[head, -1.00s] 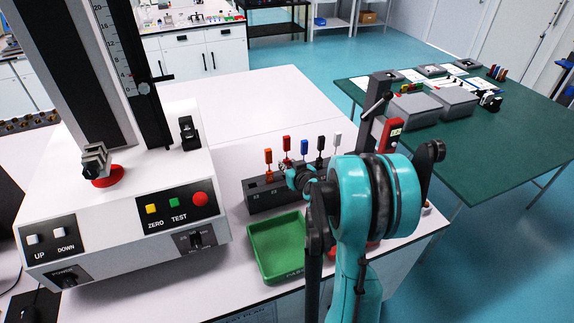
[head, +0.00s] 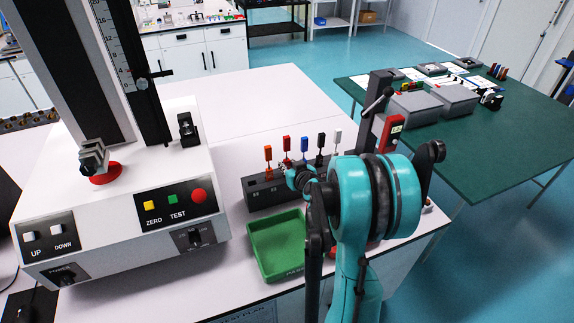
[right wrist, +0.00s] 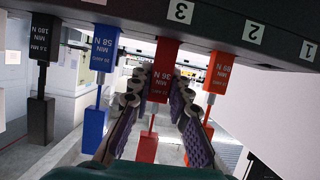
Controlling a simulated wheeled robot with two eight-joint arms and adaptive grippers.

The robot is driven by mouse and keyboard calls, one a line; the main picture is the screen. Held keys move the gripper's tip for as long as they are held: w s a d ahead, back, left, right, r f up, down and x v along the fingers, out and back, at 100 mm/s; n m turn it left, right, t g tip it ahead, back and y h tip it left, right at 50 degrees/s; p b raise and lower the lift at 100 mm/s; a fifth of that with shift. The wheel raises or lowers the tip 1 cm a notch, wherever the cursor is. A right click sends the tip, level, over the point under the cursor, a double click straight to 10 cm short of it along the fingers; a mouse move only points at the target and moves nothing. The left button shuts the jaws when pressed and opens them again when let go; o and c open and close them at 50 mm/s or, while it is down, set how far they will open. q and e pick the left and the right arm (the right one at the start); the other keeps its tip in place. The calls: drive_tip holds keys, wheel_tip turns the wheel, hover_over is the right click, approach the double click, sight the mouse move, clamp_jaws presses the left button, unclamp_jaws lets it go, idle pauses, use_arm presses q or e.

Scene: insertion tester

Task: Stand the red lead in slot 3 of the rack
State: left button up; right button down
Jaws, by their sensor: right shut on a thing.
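The red lead (head: 286,145) stands upright over the dark rack (head: 262,197), between the orange lead (head: 268,154) and the blue lead (head: 304,144). My right gripper (right wrist: 152,105) is shut on the red lead, one finger on each side, as the right wrist view shows. In that view the red lead's block (right wrist: 162,75) lines up with the rack label 3 (right wrist: 180,12) and meets the rack's edge. How deep its end sits in slot 3 is hidden. My left gripper is not in view.
A black lead (head: 321,143) and a white lead (head: 337,138) stand farther right in the rack. Label 1 (right wrist: 308,50) has no lead by it. A green tray (head: 252,250) lies in front of the rack. The white tester (head: 110,215) stands at left.

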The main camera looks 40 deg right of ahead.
drive_tip(key=shift+f+b, duration=0.95)
drive_tip(key=shift+f, duration=0.05)
drive_tip(key=c, duration=1.3)
unclamp_jaws()
drive_tip(key=shift+c, duration=0.2)
drive_tip(key=v, duration=1.2)
drive_tip(key=shift+r, duration=0.1)
drive_tip(key=a+n+g+y, duration=0.2)
drive_tip(key=a+y, duration=0.2)
drive_tip(key=a, duration=1.1)
drive_tip(key=s+a+f+n+g, duration=0.1)
drive_tip(key=s+a+g, duration=0.3)
drive_tip(key=s+a, duration=0.6)
drive_tip(key=shift+s+a+f+n, duration=0.2)
drive_tip(key=shift+a+f+n, duration=0.15)
drive_tip(key=shift+a, duration=0.35)
